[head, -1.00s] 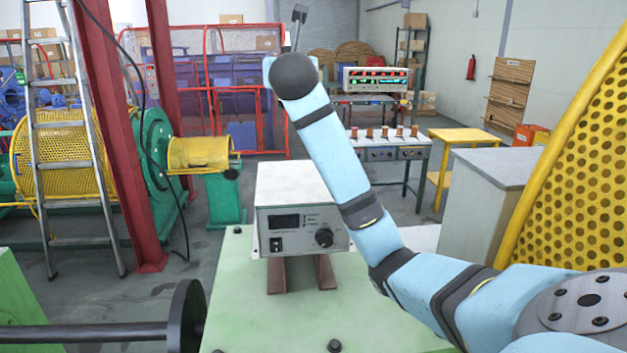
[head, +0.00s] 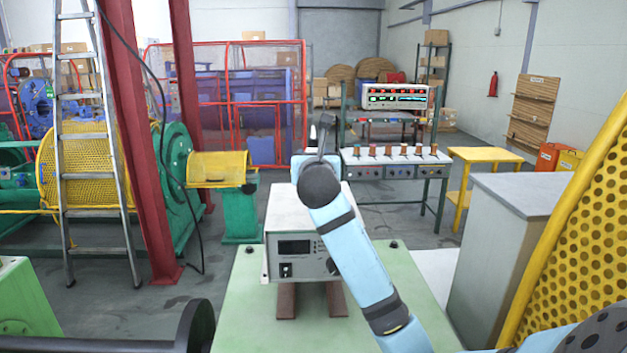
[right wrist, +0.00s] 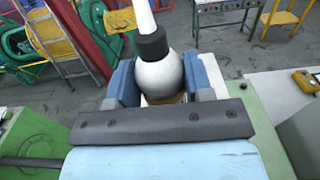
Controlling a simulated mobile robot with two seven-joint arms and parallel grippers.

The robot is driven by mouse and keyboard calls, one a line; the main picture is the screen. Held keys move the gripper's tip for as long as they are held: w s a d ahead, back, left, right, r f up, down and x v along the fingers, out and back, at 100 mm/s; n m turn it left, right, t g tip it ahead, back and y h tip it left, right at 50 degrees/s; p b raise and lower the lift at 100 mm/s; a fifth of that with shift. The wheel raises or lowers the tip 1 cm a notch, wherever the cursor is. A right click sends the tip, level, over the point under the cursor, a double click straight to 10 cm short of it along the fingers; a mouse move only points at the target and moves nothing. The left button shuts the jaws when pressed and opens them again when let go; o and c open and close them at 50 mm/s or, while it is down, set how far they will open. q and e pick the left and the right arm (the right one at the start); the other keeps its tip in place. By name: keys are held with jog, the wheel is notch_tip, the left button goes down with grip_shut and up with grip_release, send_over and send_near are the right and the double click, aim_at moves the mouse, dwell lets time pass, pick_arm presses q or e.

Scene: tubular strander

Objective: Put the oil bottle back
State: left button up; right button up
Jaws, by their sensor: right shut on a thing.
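The oil bottle (right wrist: 158,76) has a round white body, a dark collar and a white spout. In the right wrist view it stands between the two blue fingers of my right gripper (right wrist: 165,84), which is shut on it. The lower part of the bottle is hidden behind the gripper's dark bar. In the head view my right gripper (head: 322,150) is above the back of the grey control box, as seen in the picture; the bottle is hard to make out there. My left gripper is not in view.
The control box (head: 303,252) stands on brown feet on a green surface (head: 245,305). A workbench (head: 395,165) with several spools is behind. A grey cabinet (head: 505,245) and a yellow perforated guard (head: 585,215) are at right. A ladder (head: 97,150) and red column (head: 140,170) are at left.

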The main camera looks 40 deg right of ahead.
notch_tip(320, 180, down, 2)
jog(key=shift+f, duration=0.1)
notch_tip(320, 180, down, 3)
jog(key=shift+f, duration=0.1)
jog(key=shift+f, duration=0.1)
jog(key=o, duration=1)
